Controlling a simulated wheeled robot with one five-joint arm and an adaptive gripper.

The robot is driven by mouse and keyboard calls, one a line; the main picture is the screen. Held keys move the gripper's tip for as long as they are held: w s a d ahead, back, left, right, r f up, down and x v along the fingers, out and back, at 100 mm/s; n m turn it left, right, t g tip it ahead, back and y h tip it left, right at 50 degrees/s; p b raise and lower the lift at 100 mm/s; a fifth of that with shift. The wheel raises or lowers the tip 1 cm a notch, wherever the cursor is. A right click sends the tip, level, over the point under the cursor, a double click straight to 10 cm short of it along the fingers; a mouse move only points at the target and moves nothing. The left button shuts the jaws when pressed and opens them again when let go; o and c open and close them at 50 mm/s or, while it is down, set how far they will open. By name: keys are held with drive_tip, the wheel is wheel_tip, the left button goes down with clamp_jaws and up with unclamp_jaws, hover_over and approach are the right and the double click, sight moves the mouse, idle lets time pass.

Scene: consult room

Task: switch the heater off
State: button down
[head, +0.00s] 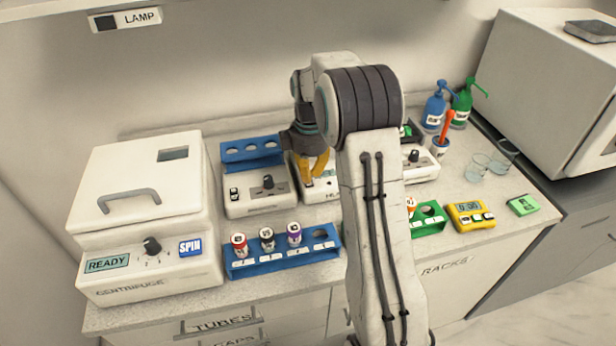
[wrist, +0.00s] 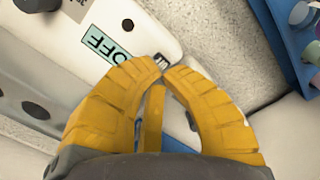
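A white box (head: 322,190) with a partly hidden label that seems to begin with H stands on the counter behind my arm; it is likely the heater. In the wrist view a white panel (wrist: 150,38) shows a green display (wrist: 104,44) reading OFF. A small dark-and-white part (wrist: 161,61), perhaps a switch, sits at the panel edge, just beyond my fingertips. My gripper (wrist: 164,70) has its yellow fingertips together, with nothing seen between them. In the head view my gripper (head: 313,172) points down at the white box. Whether it touches cannot be told.
A centrifuge (head: 150,215) stands left. A white knob box (head: 262,200) is just left of my gripper. A blue tube rack (head: 285,262) lies in front. A lamp switch (head: 125,19) is on the upper wall unit.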

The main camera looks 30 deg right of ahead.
drive_tip(key=shift+r+p, duration=1.7)
drive_tip(key=shift+r, duration=0.6)
drive_tip(key=m, duration=0.4)
drive_tip(key=shift+w+f+m, duration=0.15)
drive_tip(key=shift+w+m, duration=0.1)
drive_tip(key=shift+m, duration=0.05)
drive_tip(key=s+a+f+m+g, duration=0.25)
drive_tip(key=s+m, duration=0.35)
drive_tip(key=s, duration=0.4)
drive_tip(key=s+a+r+t, duration=0.3)
drive_tip(key=s+r, duration=0.3)
drive_tip(key=s, duration=0.3)
drive_tip(key=s+a+r+t, duration=0.4)
drive_tip(key=s+r, duration=0.3)
drive_tip(key=s, duration=0.1)
drive_tip(key=shift+s+a+n, duration=0.3)
drive_tip(key=shift+s, duration=0.1)
